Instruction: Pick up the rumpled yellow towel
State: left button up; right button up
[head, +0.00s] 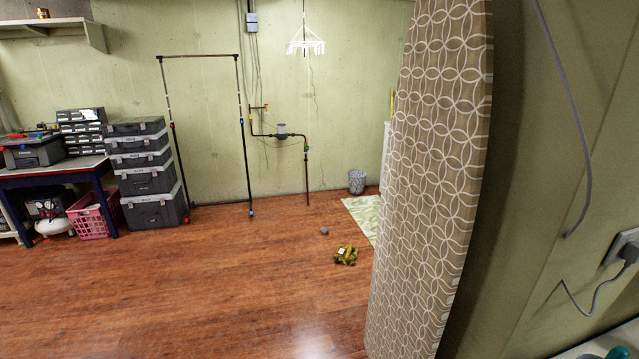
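The rumpled yellow towel (346,255) appears to be the small crumpled yellow-olive heap on the wooden floor, right of the middle in the head view. A small pale patch shows on top of it. It lies a little left of the standing ironing board. Neither of my grippers is in view.
A patterned ironing board (430,180) stands upright on the right and hides what is behind it. A small grey object (324,231) lies near the towel. A pale green mat (363,214), a bin (357,181), stacked cases (148,172) and a clothes rack (246,140) stand farther back. The left floor is clear.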

aim_at(346, 256)
jog(key=i+j+u, duration=0.25)
jog(key=i, duration=0.95)
jog(key=i+j+u, duration=0.25)
jog(key=i, duration=1)
jog(key=k+l, duration=0.05)
